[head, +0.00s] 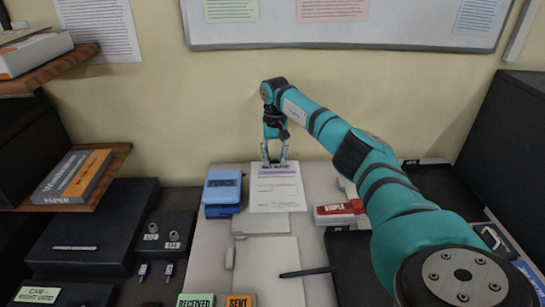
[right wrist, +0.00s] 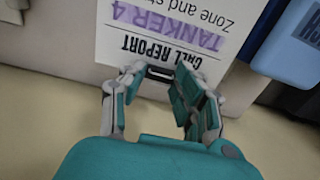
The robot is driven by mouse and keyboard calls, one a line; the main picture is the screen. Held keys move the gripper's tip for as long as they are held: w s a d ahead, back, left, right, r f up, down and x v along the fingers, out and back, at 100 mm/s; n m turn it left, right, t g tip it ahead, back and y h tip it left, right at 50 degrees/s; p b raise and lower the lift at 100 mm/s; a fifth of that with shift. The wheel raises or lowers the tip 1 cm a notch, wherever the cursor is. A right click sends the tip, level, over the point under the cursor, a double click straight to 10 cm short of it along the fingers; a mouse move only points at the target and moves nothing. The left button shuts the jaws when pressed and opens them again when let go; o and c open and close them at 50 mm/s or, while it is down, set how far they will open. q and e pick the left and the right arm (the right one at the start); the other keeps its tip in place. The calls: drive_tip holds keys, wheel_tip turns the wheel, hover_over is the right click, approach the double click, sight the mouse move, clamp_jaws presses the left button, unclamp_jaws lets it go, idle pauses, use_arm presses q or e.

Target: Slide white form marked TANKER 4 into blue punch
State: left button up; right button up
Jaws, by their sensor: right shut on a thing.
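The white form (head: 277,188) lies on the light desk at its back edge, just right of the blue punch (head: 222,190). In the right wrist view the form (right wrist: 150,42) reads CALL REPORT and, in purple, TANKER 4, upside down. My right gripper (head: 274,163) is shut on the form's far edge; in the right wrist view its fingertips (right wrist: 160,72) meet at that edge. A corner of the blue punch (right wrist: 291,45) shows at the upper right there, apart from the form. The punch's slot cannot be made out. My left gripper is not in view.
A red stapler (head: 338,212) stands to the right of the form. A pad of paper (head: 268,265) with a black pen (head: 306,272) lies in front. RECEIVED (head: 195,300) and SENT (head: 240,300) blocks stand at the front. A wall rises behind the desk.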

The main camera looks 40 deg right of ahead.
sight(273, 162)
drive_tip(key=f+b, duration=0.2)
drive_tip(key=f, duration=0.1)
drive_tip(key=shift+w+a+f, duration=0.1)
drive_tip(key=shift+w+a, duration=0.1)
drive_tip(key=shift+w+a+f+b, duration=0.1)
drive_tip(key=shift+f+b, duration=0.75)
drive_tip(key=shift+f, duration=0.4)
drive_tip(key=shift+w+a+f, duration=0.1)
drive_tip(key=shift+w+a, duration=0.1)
drive_tip(key=shift+a, duration=0.1)
drive_tip(key=shift+w+a, duration=0.55)
drive_tip(key=shift+a, duration=0.1)
drive_tip(key=shift+w+a+b, duration=0.2)
drive_tip(key=shift+a+b, duration=0.05)
drive_tip(key=shift+b, duration=0.15)
drive_tip(key=shift+w+a, duration=0.3)
drive_tip(key=shift+a, duration=0.05)
drive_tip(key=shift+w+a+f, duration=0.1)
drive_tip(key=shift+w+a, duration=0.15)
drive_tip(key=shift+a, duration=0.05)
idle(1.0)
